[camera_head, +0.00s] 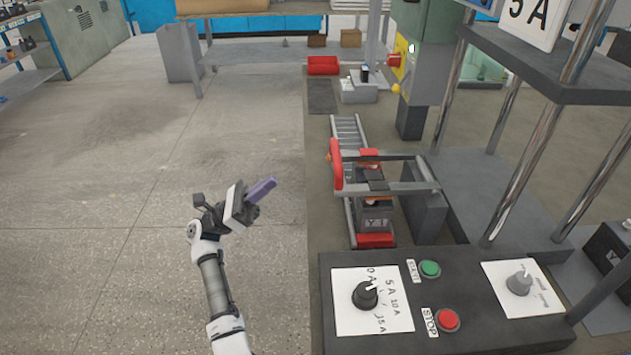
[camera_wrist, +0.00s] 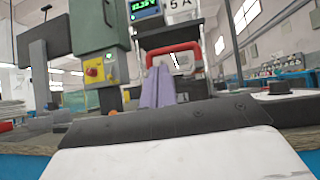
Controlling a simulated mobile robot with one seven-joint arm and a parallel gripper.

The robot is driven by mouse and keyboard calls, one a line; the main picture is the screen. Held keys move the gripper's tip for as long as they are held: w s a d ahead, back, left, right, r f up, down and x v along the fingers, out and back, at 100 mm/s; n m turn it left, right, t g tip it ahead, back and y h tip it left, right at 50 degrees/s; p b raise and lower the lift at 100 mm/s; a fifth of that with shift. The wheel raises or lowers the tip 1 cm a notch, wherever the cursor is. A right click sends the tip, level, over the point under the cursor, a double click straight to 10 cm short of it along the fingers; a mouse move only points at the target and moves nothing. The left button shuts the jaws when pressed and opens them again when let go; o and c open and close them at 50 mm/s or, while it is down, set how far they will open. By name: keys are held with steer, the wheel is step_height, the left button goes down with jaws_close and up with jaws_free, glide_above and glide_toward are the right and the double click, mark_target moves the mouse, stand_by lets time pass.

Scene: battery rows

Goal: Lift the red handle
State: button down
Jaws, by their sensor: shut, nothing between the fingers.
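The red handle (camera_head: 336,166) is an upright red bar on the left side of a grey frame over a narrow rail with rollers, in the head view. In the wrist view a red handle (camera_wrist: 174,50) shows as an arch just beyond the fingertips. My gripper (camera_head: 270,183) is to the left of the handle and apart from it, its purple fingers pointing to the upper right. In the wrist view the fingers (camera_wrist: 158,72) lie together with nothing between them. They overlap the lower left part of the handle in that picture.
A control panel with a dial (camera_head: 365,293), a green button (camera_head: 430,269) and a red button (camera_head: 448,320) stands at the front right. A dark battery (camera_head: 374,214) sits on the rail under the frame. A red bin (camera_head: 323,65) lies farther back. Open floor lies left.

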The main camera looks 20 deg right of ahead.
steer(key=s+d+f+m+g+y, duration=0.1)
steer(key=d+f+g, duration=0.1)
steer(key=f, duration=0.3)
steer(key=shift+d, duration=0.55)
steer(key=shift+s, duration=0.1)
steer(key=a+r+p+x, duration=0.1)
steer(key=p+x, duration=0.5)
steer(key=x, duration=0.7)
steer(key=shift+w+a+r, duration=0.2)
steer(key=shift+a+r, duration=0.1)
steer(key=shift+r, duration=0.25)
steer(key=shift+r+y, duration=0.1)
steer(key=shift+y, duration=0.2)
